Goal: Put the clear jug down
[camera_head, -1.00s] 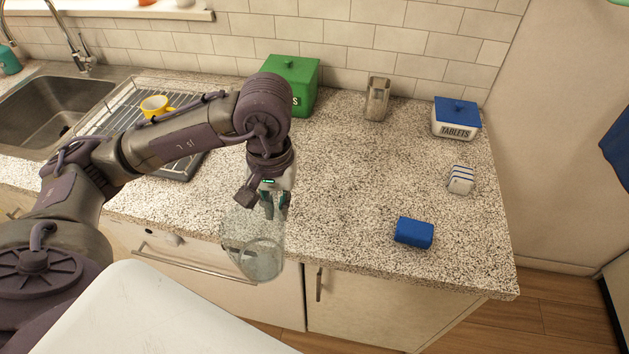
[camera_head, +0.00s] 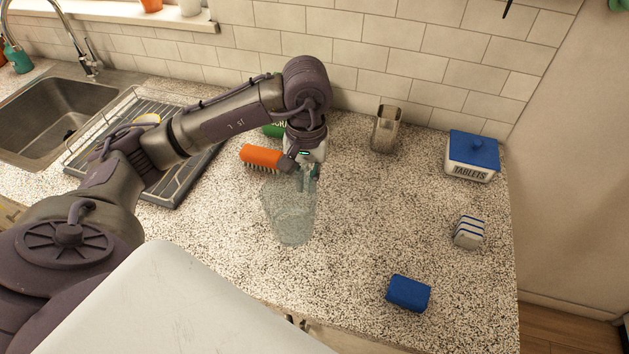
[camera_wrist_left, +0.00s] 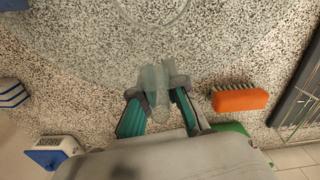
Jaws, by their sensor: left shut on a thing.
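The clear jug (camera_head: 290,215) is a see-through vessel over the middle of the speckled countertop in the head view. My left gripper (camera_head: 307,178) is shut on the jug at its upper right side. In the left wrist view the gripper's fingers (camera_wrist_left: 160,100) close on a clear part of the jug, and a faint round edge of the jug (camera_wrist_left: 155,25) shows at the top. I cannot tell whether the jug's base touches the counter. My right gripper is not in view.
An orange brush (camera_head: 262,157) lies close behind the jug. A blue sponge (camera_head: 408,293), a striped block (camera_head: 468,232), a tablets box (camera_head: 472,158) and a glass container (camera_head: 386,130) stand to the right. A drying rack (camera_head: 180,185) is left. Counter right of the jug is clear.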

